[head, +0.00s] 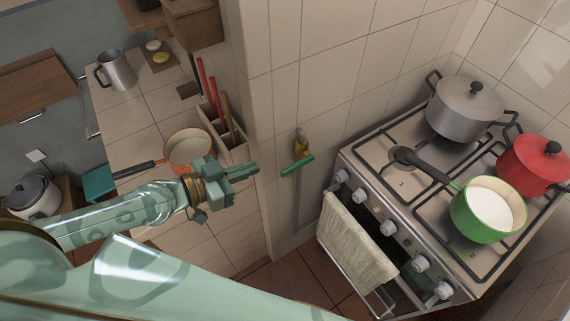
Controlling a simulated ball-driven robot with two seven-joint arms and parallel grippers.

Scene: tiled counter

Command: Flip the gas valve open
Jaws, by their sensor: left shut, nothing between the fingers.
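The gas valve (300,146) is a brass fitting on the tiled wall, left of the stove. Its green handle (297,166) sticks out across the grey pipe (297,205) below the brass body. My left gripper (256,169) is shut and empty, just left of the green handle, with a small gap between them in the picture. How far it is from the handle in depth is hard to tell. My right gripper does not show.
A stove (376,178) stands right of the valve, with a towel (357,238) on its oven rail. A green pan (483,212), red pot (534,163) and grey pot (466,108) sit on it. A wall edge and a utensil box (237,152) lie close to my left gripper.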

